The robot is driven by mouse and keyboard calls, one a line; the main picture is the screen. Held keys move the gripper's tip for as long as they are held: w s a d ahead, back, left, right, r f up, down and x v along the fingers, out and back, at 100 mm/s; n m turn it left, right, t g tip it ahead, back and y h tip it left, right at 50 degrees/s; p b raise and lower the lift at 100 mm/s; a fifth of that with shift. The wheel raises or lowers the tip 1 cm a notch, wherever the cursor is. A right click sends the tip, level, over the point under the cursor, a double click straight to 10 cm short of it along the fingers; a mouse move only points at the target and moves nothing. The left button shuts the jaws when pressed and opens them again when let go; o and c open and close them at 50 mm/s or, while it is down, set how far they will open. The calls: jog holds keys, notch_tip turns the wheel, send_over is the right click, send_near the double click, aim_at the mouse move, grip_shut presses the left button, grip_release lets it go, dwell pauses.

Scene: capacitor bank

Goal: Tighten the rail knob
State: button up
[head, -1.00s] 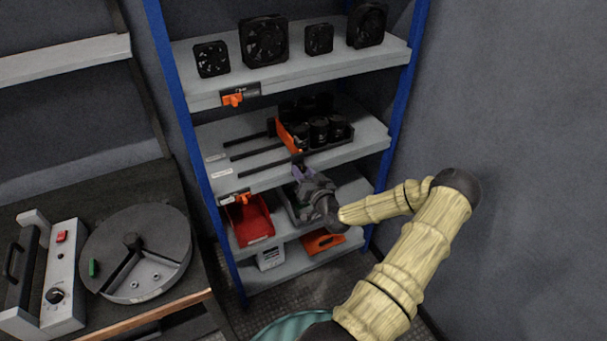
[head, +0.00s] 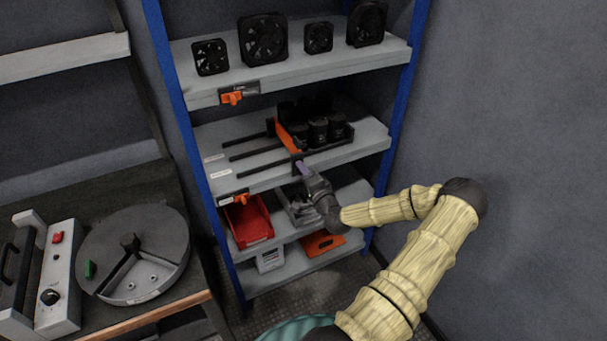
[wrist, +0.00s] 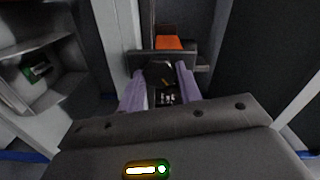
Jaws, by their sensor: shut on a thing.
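The rail knob (wrist: 158,73) is a small dark piece between my gripper's two lavender fingers in the wrist view; its details are too dark to tell. My gripper (wrist: 160,88) is shut on it. In the head view my gripper (head: 302,168) is at the front edge of the middle shelf (head: 262,178), just below the front end of an orange divider (head: 290,139). The knob itself is hidden behind the fingers there. The orange divider also shows beyond the fingertips in the wrist view (wrist: 168,43).
Black capacitors (head: 319,131) stand right of the divider, and black rails (head: 255,147) run along the shelf to its left. Fans (head: 263,39) stand above. A red bin (head: 248,221) and a grey tray (head: 296,208) sit below. A blue upright (head: 405,95) bounds the right.

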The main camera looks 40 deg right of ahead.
jog(key=shift+f+m+b, duration=0.1)
jog(key=shift+m+b, duration=0.45)
jog(key=shift+m, duration=3.25)
jog(key=o, duration=1)
jog(key=shift+s, duration=0.1)
jog(key=b+v, duration=0.1)
jog(key=v, duration=1.6)
jog(key=shift+s+a, duration=0.1)
jog(key=shift+a, duration=0.05)
